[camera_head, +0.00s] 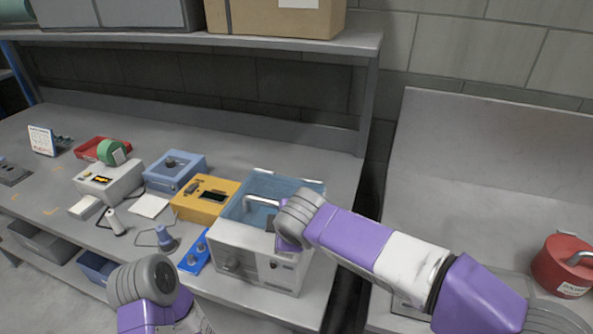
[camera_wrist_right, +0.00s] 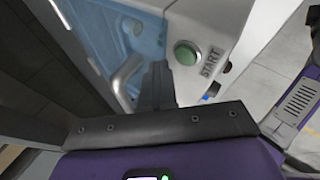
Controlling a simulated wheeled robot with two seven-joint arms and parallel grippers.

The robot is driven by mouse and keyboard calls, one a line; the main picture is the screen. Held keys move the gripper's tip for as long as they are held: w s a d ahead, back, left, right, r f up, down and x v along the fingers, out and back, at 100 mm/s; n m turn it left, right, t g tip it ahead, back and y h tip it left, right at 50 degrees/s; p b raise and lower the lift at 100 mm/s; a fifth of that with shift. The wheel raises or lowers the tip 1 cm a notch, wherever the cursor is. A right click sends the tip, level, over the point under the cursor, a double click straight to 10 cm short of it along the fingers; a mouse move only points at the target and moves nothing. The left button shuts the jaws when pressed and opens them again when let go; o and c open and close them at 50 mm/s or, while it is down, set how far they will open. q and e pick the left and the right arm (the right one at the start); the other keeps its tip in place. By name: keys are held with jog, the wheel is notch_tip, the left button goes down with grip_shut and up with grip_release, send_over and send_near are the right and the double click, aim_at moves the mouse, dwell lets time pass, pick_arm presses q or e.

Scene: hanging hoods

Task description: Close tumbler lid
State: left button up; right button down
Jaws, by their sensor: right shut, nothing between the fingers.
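The tumbler (camera_head: 257,257) is a pale boxy machine with a blue see-through lid (camera_head: 262,186) on top. A silver bar handle (camera_head: 262,201) shows against the blue part. I cannot tell how far the lid stands open. My right gripper is mostly hidden behind its wrist in the head view, at the tumbler's front top edge. In the right wrist view its dark fingers (camera_wrist_right: 158,86) are shut and empty, beside the silver handle (camera_wrist_right: 125,82) and below the green START button (camera_wrist_right: 186,52). I cannot tell whether they touch the tumbler. My left gripper is out of view.
A yellow device (camera_head: 205,198) and a blue box (camera_head: 175,171) stand left of the tumbler. A blue-knobbed panel (camera_head: 195,252) lies near its left front. A shelf (camera_head: 200,38) spans above the bench. A red pot (camera_head: 565,265) stands far right.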

notch_tip(320, 180, up, 5)
jog(key=p, duration=0.3)
jog(key=shift+s+d+f, duration=0.1)
jog(key=shift+f, duration=0.05)
jog(key=s+d+r+p, duration=0.1)
jog(key=s+r, duration=0.3)
jog(key=s, duration=0.4)
jog(key=shift+r, duration=0.35)
jog(key=shift+s+d, duration=0.1)
